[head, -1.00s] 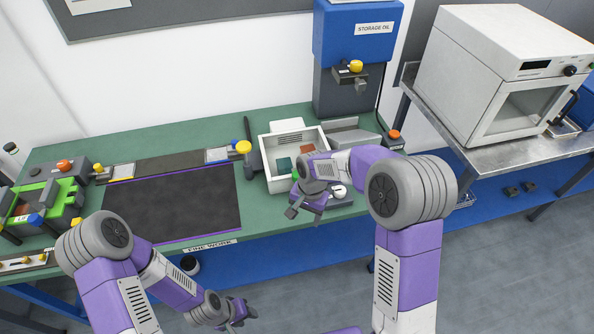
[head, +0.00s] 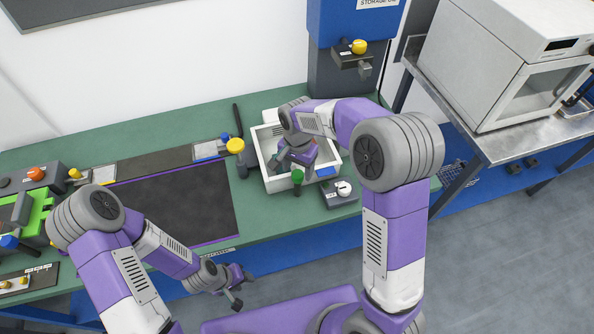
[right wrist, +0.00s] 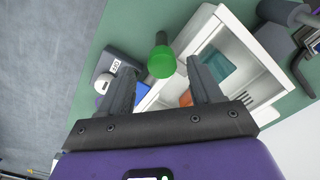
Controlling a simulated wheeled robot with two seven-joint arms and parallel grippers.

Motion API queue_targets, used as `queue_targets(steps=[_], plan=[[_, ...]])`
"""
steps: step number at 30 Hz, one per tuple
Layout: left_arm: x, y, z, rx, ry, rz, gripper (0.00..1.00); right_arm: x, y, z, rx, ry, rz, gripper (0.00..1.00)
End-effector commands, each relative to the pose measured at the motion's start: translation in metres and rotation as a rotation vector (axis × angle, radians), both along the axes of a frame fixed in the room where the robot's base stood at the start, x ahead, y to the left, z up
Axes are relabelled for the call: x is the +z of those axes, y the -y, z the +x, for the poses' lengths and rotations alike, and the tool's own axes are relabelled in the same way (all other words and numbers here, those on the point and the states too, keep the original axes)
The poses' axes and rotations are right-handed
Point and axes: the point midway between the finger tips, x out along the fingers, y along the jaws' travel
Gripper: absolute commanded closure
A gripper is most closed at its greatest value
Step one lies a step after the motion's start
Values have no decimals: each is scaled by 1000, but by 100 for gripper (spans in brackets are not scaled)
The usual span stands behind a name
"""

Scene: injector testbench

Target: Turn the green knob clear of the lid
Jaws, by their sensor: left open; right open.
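The green knob (head: 297,177) stands on a dark stem at the front wall of a white open box (head: 268,180). In the right wrist view the knob (right wrist: 161,62) appears between the two fingertips of my right gripper (right wrist: 160,68), with gaps on both sides. My right gripper (head: 294,166) is open over the box, and I cannot tell whether its fingers are level with the knob. I cannot make out which part is the lid. My left gripper (head: 238,290) is open and empty in front of the bench's front edge.
A small grey unit with a white dial (head: 344,188) sits right of the knob. A yellow-topped knob (head: 236,146) stands left of the box. The blue storage oil dispenser (head: 345,30) rises behind. A dark mat (head: 180,205) lies clear on the left.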

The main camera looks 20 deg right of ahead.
Motion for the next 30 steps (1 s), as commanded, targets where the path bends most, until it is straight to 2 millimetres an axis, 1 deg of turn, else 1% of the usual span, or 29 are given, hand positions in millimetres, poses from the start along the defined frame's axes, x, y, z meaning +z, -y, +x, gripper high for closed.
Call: queue_targets(steps=[1,6,15,17,21,26,27,30], plan=[[-2,0,0,0,1,0,57,-9,0,0,0,-2,-1,36],[-4,0,1,0,1,0,57,-23,0,0,0,0,0,36],[-4,0,1,0,1,0,57,-25,0,0,0,1,0,36],[-4,0,1,0,1,0,57,-25,0,0,0,1,0,43],[-4,0,1,0,1,0,57,-25,0,0,0,1,0,65],[-4,0,1,0,1,0,57,-25,0,0,0,1,0,89],[-4,0,1,0,1,0,57,-25,0,0,0,1,0,92],[-4,0,1,0,1,0,57,-25,0,0,3,1,0,91]])
